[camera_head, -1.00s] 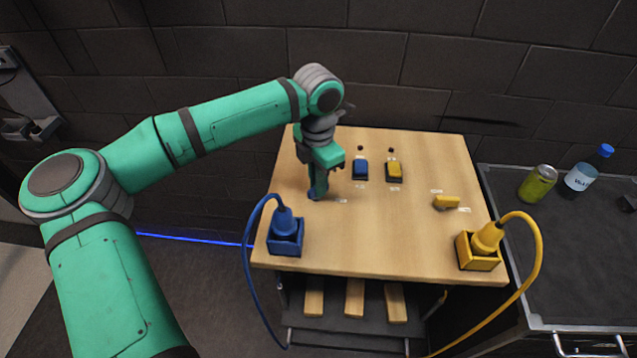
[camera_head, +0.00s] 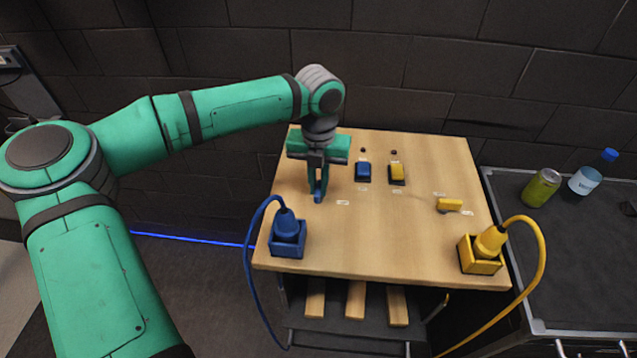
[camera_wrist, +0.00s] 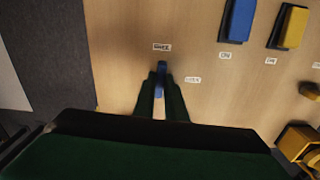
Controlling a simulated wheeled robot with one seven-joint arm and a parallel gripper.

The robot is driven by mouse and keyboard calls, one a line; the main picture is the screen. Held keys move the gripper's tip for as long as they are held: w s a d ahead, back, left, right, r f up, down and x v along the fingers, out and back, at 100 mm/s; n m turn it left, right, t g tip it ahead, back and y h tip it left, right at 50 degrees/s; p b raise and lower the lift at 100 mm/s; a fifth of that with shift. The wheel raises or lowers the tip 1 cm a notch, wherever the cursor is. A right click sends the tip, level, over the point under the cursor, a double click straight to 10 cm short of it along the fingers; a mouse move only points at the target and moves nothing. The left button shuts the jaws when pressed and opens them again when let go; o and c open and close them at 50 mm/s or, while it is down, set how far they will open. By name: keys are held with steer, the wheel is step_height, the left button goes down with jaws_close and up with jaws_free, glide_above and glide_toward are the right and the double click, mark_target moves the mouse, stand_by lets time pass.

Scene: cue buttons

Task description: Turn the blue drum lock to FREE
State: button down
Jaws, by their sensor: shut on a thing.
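The blue drum lock (camera_head: 319,197) is a small blue handle on the left part of the wooden table. My gripper (camera_head: 317,190) points down from above and is shut on the handle, hiding most of it. In the wrist view, the handle's blue end (camera_wrist: 161,67) shows between the two dark fingertips (camera_wrist: 161,88). It points up the picture towards a white label that seems to read FREE (camera_wrist: 162,47). A second label, which seems to read LOCK (camera_wrist: 193,79), lies to the right of the handle.
A blue button (camera_head: 363,171) and a yellow button (camera_head: 397,173) stand right of my gripper. A yellow handle (camera_head: 450,205) lies further right. A blue plug box (camera_head: 288,240) and a yellow plug box (camera_head: 480,258) with cables stand at the front corners. The table middle is clear.

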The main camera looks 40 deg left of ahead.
mark_target(318, 188)
steer(key=shift+a+n, duration=0.1)
steer(key=shift+n, duration=0.3)
steer(key=c, duration=1.8)
jaws_free()
steer(key=shift+r, duration=0.1)
step_height(318, 188, up, 11)
steer(key=shift+f, duration=0.2)
